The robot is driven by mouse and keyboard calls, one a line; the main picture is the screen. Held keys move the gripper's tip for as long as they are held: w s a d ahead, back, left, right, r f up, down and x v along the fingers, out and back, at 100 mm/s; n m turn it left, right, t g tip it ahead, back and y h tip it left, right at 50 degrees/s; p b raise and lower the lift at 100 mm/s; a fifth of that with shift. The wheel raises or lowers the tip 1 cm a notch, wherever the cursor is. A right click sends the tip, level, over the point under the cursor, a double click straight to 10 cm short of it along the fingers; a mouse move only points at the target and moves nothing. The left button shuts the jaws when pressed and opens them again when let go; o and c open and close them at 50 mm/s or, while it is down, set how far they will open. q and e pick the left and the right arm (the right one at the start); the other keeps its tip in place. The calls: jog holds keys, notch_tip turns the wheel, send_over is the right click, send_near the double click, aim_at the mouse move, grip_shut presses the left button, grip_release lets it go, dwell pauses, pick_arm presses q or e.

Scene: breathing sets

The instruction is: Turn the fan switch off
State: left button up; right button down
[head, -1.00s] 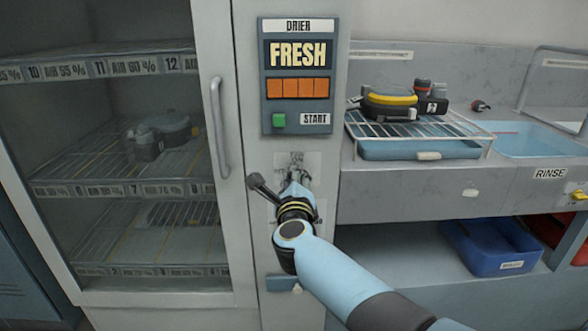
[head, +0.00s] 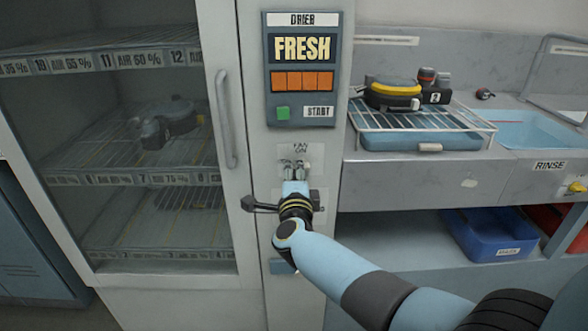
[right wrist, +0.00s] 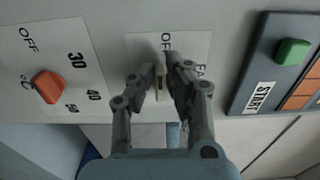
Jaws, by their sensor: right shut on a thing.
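The fan switch (right wrist: 160,78) is a small pale lever on a light label plate in the right wrist view. My right gripper (right wrist: 165,76) has its two grey fingers closed around this lever. The gripper hides most of the switch there. In the wrist view the plate's lettering is partly covered by the fingers. My left gripper is not in view.
A red temperature knob (right wrist: 48,87) sits beside the fan plate. The drier panel (head: 301,70) with its green start button (head: 282,113) is above. The cabinet door handle (head: 226,120) is to the left. A wire rack (head: 425,118) stands on the right counter.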

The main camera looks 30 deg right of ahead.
jog(key=shift+f, duration=0.1)
dwell(0.4)
jog(key=c, duration=1.3)
grip_release()
jog(key=shift+c, duration=0.2)
jog(key=v, duration=0.7)
jog(key=shift+s+a, duration=0.2)
jog(key=shift+s, duration=0.1)
